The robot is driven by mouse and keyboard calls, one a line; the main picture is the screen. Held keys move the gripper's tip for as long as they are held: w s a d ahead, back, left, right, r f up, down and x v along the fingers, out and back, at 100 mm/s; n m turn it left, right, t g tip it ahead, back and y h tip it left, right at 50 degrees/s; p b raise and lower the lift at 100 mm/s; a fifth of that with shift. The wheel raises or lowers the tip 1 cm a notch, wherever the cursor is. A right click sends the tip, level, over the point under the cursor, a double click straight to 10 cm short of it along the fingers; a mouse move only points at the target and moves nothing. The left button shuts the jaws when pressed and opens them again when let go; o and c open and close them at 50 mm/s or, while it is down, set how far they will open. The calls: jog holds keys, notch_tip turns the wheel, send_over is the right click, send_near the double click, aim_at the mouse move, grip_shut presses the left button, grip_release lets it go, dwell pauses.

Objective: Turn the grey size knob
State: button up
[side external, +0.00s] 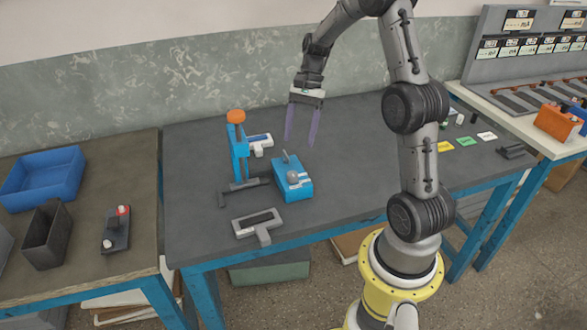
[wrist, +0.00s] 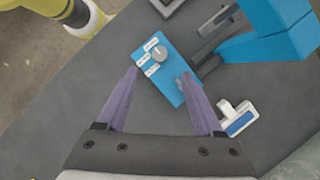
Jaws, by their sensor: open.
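The grey size knob (side external: 292,177) sits on top of a blue box (side external: 305,190) on the dark table. In the wrist view the round knob (wrist: 159,54) is near the upper middle, with several white labels on the blue box (wrist: 172,89) beside it. My gripper (side external: 299,142) is open and empty, fingers pointing down. It is above the table, behind and above the box in the side view. In the wrist view the two purple fingers (wrist: 160,74) appear on either side of the box, apart from the knob.
A blue press with an orange top (side external: 236,117) stands left of the box. The table right of the box is clear up to my arm.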

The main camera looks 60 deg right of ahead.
aim_at(293, 174)
jog(key=x, duration=1)
jog(key=shift+a, duration=0.1)
grip_shut()
